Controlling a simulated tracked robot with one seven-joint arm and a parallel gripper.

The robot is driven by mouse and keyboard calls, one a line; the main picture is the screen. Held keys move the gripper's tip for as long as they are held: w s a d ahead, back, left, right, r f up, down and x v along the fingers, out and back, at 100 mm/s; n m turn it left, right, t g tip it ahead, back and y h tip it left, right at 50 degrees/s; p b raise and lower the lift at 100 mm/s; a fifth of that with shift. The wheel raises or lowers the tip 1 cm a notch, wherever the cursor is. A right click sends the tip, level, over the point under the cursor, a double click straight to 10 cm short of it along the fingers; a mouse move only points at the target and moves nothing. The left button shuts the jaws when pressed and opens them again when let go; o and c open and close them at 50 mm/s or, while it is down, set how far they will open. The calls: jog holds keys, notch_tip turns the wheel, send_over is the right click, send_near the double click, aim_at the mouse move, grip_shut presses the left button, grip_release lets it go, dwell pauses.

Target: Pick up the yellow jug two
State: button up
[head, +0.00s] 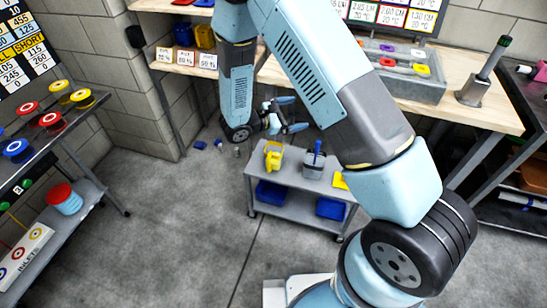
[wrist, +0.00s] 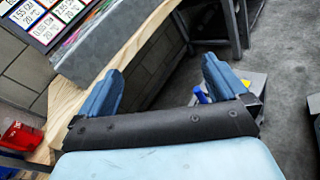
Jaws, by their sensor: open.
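A yellow jug (head: 273,155) stands upright on the top of a small grey cart (head: 300,178) in the head view. Another yellow container (head: 205,37) stands on the shelf at the back left; I cannot tell which is jug two. My gripper (head: 287,115) is above and behind the cart, apart from the jug on it. In the wrist view my gripper (wrist: 162,85) has its two blue fingers wide apart, with nothing between them. A small blue and yellow patch shows by the right finger there, too hidden to name.
A grey container with a blue handle (head: 313,160) stands right of the jug on the cart. Blue bins (head: 271,193) sit on its lower shelf. A wooden bench (head: 450,105) with a grey tray (head: 405,75) runs behind.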

jog(key=s+a+f+n+t+y, duration=0.1)
jog(key=a+f+n+t+y, duration=0.2)
jog(key=f, duration=0.4)
jog(key=a+f+n+t, duration=0.3)
jog(key=a+f+n, duration=0.15)
jog(key=f, duration=0.25)
jog(key=n+t+y, duration=0.4)
jog(key=n+y, duration=0.1)
jog(key=n, duration=0.1)
send_near(268, 161)
jog(key=w, duration=0.1)
jog(key=shift+m, duration=0.25)
jog(key=x, duration=0.8)
jog(key=shift+w+d+r, duration=0.15)
jog(key=shift+w+d, duration=0.15)
jog(key=shift+x, duration=2.65)
jog(key=shift+a+r, duration=0.1)
jog(key=c, duration=1.4)
jog(key=shift+r, duration=0.15)
